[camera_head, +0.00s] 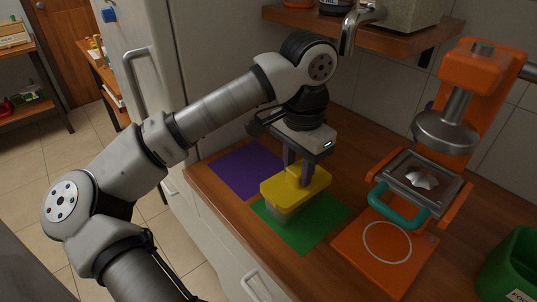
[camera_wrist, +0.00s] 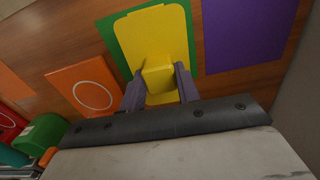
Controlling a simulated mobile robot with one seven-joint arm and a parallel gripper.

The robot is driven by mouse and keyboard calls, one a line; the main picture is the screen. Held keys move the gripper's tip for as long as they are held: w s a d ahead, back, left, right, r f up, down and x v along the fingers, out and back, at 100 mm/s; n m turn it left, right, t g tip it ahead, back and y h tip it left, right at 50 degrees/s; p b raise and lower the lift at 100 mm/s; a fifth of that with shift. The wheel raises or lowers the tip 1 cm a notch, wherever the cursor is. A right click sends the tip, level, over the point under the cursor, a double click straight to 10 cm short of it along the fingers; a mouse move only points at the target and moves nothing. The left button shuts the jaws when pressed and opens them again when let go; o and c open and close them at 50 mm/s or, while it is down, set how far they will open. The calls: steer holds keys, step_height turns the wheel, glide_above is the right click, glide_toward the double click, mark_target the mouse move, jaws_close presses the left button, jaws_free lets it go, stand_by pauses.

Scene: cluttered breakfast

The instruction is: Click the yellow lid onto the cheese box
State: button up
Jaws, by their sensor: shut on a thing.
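The yellow lid (camera_head: 285,190) is a flat yellow slab with a raised block handle on top. My gripper (camera_head: 301,170) points down and is shut on that handle. In the wrist view the fingers of my gripper (camera_wrist: 160,85) stand on both sides of the handle, and the lid (camera_wrist: 150,35) spreads out beyond it. The cheese box (camera_head: 278,212) is a pale box under the lid, on the green mat (camera_head: 310,232). Only part of its side shows. I cannot tell whether the lid is fully seated. The lid hides the box in the wrist view.
A purple mat (camera_head: 245,170) lies to the left on the wooden counter. An orange press (camera_head: 400,235) with a teal handle (camera_head: 398,206) stands to the right, with a green bin (camera_head: 510,262) at the far right. A shelf and tap (camera_head: 352,25) are above and behind.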

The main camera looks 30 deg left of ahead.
mark_target(298, 168)
steer(key=shift+f+b, duration=0.6)
stand_by(0.3)
steer(key=o, duration=1.2)
steer(key=shift+o, duration=0.2)
step_height(298, 168, up, 14)
steer(key=shift+p, duration=0.4)
steer(key=shift+f, duration=0.1)
